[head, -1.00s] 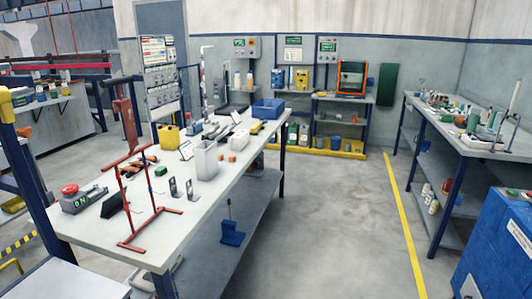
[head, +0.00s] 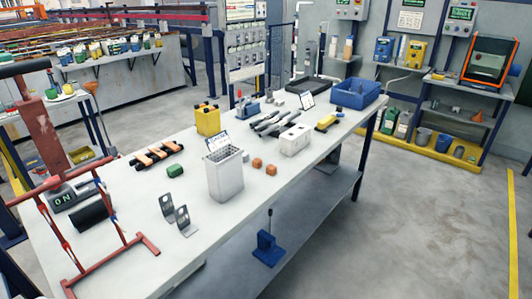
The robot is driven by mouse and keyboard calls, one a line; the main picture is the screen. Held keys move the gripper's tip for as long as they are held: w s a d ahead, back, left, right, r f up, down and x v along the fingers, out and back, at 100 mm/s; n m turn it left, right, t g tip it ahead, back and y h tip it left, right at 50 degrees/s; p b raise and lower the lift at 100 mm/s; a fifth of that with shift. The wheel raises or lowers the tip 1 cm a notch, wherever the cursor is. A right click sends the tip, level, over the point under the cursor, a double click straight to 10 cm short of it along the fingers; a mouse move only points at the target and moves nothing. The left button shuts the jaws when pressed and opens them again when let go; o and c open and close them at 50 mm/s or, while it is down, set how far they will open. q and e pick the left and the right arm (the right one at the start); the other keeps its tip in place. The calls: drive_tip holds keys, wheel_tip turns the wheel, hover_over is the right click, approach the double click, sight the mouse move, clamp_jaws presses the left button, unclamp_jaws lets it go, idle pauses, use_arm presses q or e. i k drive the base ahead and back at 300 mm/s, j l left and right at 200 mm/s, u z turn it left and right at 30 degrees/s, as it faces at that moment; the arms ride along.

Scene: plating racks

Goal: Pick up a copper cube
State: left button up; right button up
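One cube (head: 257,163) is just right of a grey-white perforated container (head: 226,180); the other cube (head: 271,170) is a little nearer and further right. They lie close together, and a white box stands behind them. Neither of my grippers is in view.
A green block (head: 175,171), metal brackets (head: 181,218) and a red frame stand (head: 95,245) are left of the container. Behind are a yellow container (head: 207,120), the white box (head: 295,140) and a blue bin (head: 356,94). Floor (head: 420,225) right of the table is clear.

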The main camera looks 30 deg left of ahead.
sight(271, 168)
drive_tip(key=i+l+u, duration=0.15)
drive_tip(key=i+u, duration=0.3)
drive_tip(key=i+l+u, duration=0.25)
drive_tip(key=u, duration=0.2)
drive_tip(key=i+l+u, duration=0.55)
drive_tip(key=l+u, duration=0.35)
